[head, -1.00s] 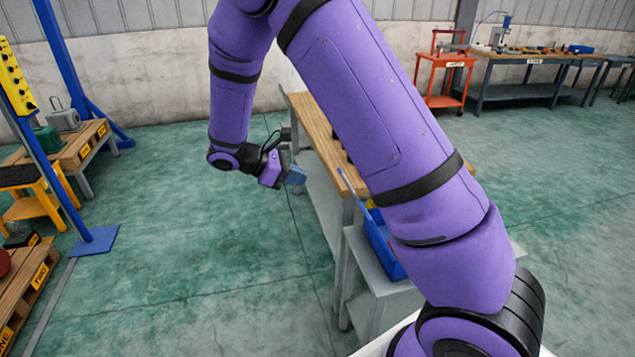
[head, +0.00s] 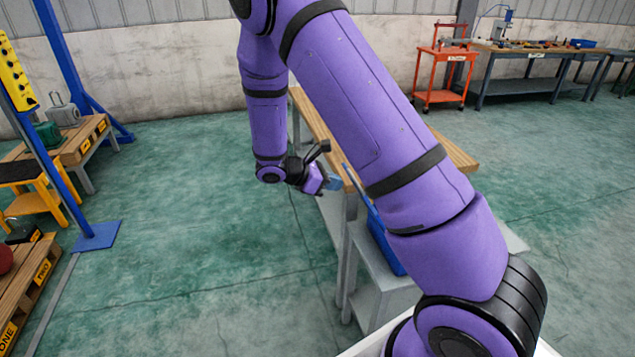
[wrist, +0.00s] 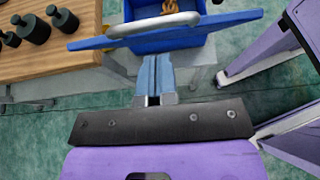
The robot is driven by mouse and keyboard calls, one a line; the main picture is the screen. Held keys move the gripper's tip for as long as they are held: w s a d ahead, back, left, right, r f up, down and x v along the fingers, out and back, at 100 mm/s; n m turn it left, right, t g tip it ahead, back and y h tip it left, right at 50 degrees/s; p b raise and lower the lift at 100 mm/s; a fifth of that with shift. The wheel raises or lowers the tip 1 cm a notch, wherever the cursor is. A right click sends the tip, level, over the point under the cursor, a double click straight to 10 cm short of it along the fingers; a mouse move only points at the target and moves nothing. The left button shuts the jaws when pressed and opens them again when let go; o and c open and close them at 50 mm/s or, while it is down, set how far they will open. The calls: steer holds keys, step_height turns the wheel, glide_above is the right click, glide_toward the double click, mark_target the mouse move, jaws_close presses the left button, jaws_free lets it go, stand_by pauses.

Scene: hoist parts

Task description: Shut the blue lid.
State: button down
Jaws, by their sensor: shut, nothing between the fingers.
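The blue lid (wrist: 205,28) stands raised and tilted, seen nearly edge-on in the wrist view, with a light grey handle (wrist: 155,25) along it. In the head view the lid (head: 361,194) shows as a thin blue strip, partly behind my arm. It belongs to the blue box (wrist: 185,42), which is open with something orange-brown inside; its side shows in the head view (head: 388,251). My gripper (wrist: 155,58) is shut and empty, its blue fingers pointing at the lid. The fingertips are close to the lid; I cannot tell whether they touch. It also shows in the head view (head: 341,183).
The box stands on a grey stand (head: 372,285) beside a wooden-topped bench (head: 318,127). Several dark weights (wrist: 35,28) stand on that bench, left in the wrist view. Open green floor lies left of my gripper. A blue post with a floor plate (head: 97,236) stands further left.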

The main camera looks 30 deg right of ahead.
steer(key=shift+s+d+r, duration=0.2)
steer(key=shift+d, duration=0.35)
steer(key=shift+s+d+r, duration=0.15)
steer(key=shift+d, duration=0.35)
steer(key=shift+d+r, duration=0.1)
steer(key=shift+d, duration=0.05)
steer(key=s+d+r+t+y, duration=0.15)
steer(key=d+y, duration=0.25)
steer(key=d, duration=0.4)
steer(key=s+d+t+y, duration=0.1)
steer(key=s+d+y, duration=0.2)
steer(key=d, duration=0.5)
steer(key=s+d+r+t+y, duration=0.1)
steer(key=s+d+y, duration=0.25)
steer(key=d, duration=0.55)
steer(key=s+d+f+t+y, duration=0.1)
steer(key=d+f+y, duration=0.4)
steer(key=f, duration=0.6)
steer(key=s+d+f+t+y, duration=0.1)
steer(key=s+d+f+y, duration=0.1)
steer(key=d+f+y, duration=0.4)
steer(key=shift+s+d+f+t, duration=0.35)
steer(key=shift+d+f, duration=1.9)
steer(key=shift+f, duration=0.6)
